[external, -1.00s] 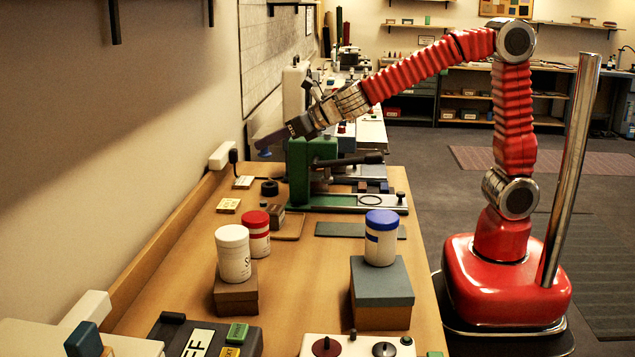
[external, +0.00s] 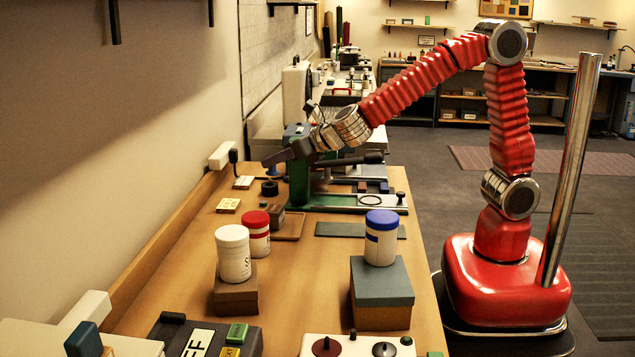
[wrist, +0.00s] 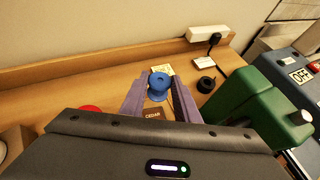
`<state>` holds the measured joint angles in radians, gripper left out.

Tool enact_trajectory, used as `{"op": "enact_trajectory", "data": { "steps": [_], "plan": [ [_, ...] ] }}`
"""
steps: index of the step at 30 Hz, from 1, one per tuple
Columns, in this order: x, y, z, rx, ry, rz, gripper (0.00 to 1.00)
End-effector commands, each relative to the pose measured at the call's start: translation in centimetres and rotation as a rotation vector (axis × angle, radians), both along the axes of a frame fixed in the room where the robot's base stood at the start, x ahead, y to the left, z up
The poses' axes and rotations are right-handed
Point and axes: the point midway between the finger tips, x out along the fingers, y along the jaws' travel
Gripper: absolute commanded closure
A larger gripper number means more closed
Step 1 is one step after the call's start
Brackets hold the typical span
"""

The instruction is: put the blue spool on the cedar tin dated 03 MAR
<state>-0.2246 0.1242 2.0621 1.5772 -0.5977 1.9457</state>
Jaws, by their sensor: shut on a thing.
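The blue spool (wrist: 159,82) is between the fingertips of my gripper (wrist: 160,93) in the wrist view. My gripper (external: 274,161) is shut on it and holds it above the table beside the green press. In the external view only a small part of the spool (external: 271,170) shows under the fingers. A brown tin with a CEDAR label (wrist: 154,114) is below my gripper in the wrist view, partly covered by the gripper body. A small brown tin (external: 276,214) stands by the red-lidded jar in the external view. I cannot read a date on it.
The green press (external: 299,180) stands close to the right of my gripper. A black ring (external: 270,188), a yellow card (external: 228,205), a red-lidded jar (external: 256,233) and a white jar (external: 233,254) are nearby. A blue-lidded jar (external: 381,240) stands on a box.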

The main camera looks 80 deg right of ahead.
Motion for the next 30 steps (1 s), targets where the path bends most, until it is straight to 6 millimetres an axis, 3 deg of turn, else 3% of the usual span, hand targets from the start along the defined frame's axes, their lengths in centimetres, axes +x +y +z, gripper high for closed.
{"op": "enact_trajectory", "data": {
  "steps": [8,21,30],
  "plan": [
    [0.0,0.0,-0.5,-0.001,0.002,0.000,0.93],
    [0.0,0.0,-6.1,0.000,0.002,0.000,0.93],
    [0.0,0.0,-6.2,-0.001,0.000,0.000,0.93]
  ]
}}
